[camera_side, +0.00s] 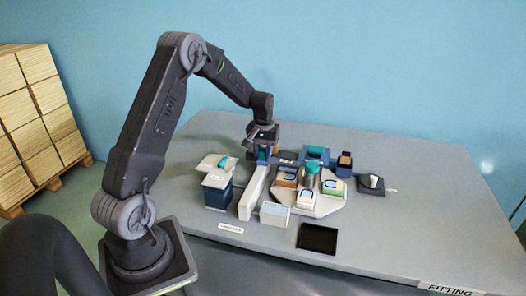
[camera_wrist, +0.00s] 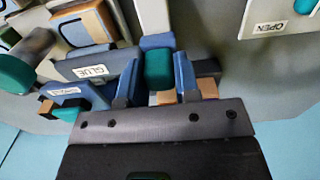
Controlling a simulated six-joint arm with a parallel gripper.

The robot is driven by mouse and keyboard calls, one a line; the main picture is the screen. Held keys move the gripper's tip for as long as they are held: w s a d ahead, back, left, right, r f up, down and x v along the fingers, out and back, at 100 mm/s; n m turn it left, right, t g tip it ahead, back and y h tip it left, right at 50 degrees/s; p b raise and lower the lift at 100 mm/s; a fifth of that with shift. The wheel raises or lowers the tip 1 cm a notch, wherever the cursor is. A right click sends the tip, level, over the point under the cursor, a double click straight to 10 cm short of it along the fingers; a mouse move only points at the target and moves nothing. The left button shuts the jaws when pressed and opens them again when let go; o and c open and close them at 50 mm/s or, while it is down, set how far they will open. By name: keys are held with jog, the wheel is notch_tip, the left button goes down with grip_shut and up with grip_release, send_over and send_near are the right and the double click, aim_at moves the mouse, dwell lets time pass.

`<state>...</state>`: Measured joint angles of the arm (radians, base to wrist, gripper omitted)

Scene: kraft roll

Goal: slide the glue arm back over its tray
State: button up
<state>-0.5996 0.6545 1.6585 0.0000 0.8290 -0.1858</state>
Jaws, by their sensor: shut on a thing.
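My gripper (camera_side: 263,152) is low at the back of the bench in the side view. In the wrist view its two blue fingers (camera_wrist: 157,82) are shut on a teal knob (camera_wrist: 158,69), which appears to belong to the glue arm. A blue-grey piece with a GLUE label (camera_wrist: 93,69) lies just left of the fingers; in the side view this labelled piece (camera_side: 286,157) is right of my gripper. Orange-brown and dark parts show behind the fingers. My gripper hides much of the arm, and I cannot tell which part is its tray.
A pale plate (camera_side: 323,209) carries several coloured pieces. A long white bar (camera_side: 252,194) stands beside a dark blue box (camera_side: 217,197). A small pale box (camera_side: 274,214) and a black pad (camera_side: 317,238) lie nearer the front.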

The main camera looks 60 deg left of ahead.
grip_shut()
jog(key=s+d, duration=1.2)
jog(key=shift+s+d, duration=0.35)
jog(key=o, duration=0.6)
grip_release()
notch_tip(320, 180, up, 14)
jog(key=shift+f, duration=0.1)
